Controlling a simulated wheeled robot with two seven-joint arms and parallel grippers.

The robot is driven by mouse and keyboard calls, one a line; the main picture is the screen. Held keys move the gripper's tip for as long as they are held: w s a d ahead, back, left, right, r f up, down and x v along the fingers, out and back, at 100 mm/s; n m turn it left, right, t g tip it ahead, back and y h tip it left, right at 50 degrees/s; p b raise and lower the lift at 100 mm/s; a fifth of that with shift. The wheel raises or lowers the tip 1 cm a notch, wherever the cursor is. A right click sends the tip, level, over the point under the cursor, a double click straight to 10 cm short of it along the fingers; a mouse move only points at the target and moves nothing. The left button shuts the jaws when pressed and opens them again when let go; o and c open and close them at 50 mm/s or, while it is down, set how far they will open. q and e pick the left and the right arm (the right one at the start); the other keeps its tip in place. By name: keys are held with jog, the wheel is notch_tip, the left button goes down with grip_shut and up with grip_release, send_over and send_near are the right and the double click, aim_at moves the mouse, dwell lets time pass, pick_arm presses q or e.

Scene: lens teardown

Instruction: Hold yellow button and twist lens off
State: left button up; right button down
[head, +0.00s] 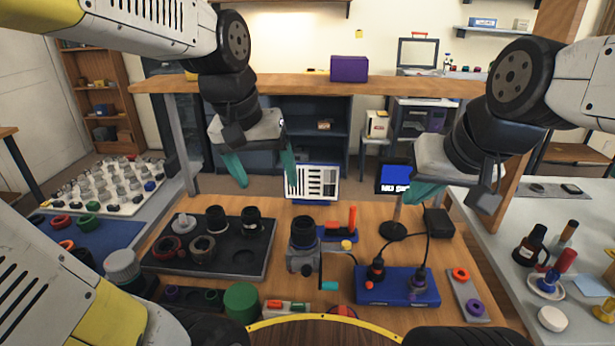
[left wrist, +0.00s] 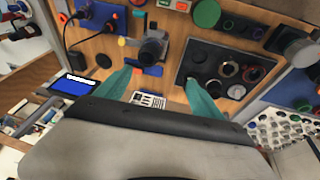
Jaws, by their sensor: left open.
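A dark lens (head: 303,232) stands upright on a grey mount (head: 302,261) in the middle of the wooden table. Lens and mount also show in the left wrist view (left wrist: 152,48), between and beyond my fingertips. A small yellow piece (head: 346,244) sits just right of the lens, by a blue holder; I cannot tell if it is the yellow button. My left gripper (head: 262,170) is open and empty, above and left of the lens; its teal fingers stand wide apart. My right gripper (head: 456,195) hangs right of the lens, its teal fingers apart with nothing seen between them.
A black tray (head: 243,277) with several lenses lies left of the lens. A blue box (head: 398,287) with two cabled plugs is at right front. A green cylinder (head: 241,302) stands at the front.

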aim_at(303, 222)
pick_arm(q)
jog(key=w+d+f+g+y, duration=0.2)
jog(key=w+d+f+g, duration=0.1)
jog(key=w+d+f, duration=0.35)
jog(key=f, duration=1.1)
jog(key=shift+w+a, duration=0.15)
jog(key=shift+w, duration=0.25)
grip_shut()
dwell(1.6)
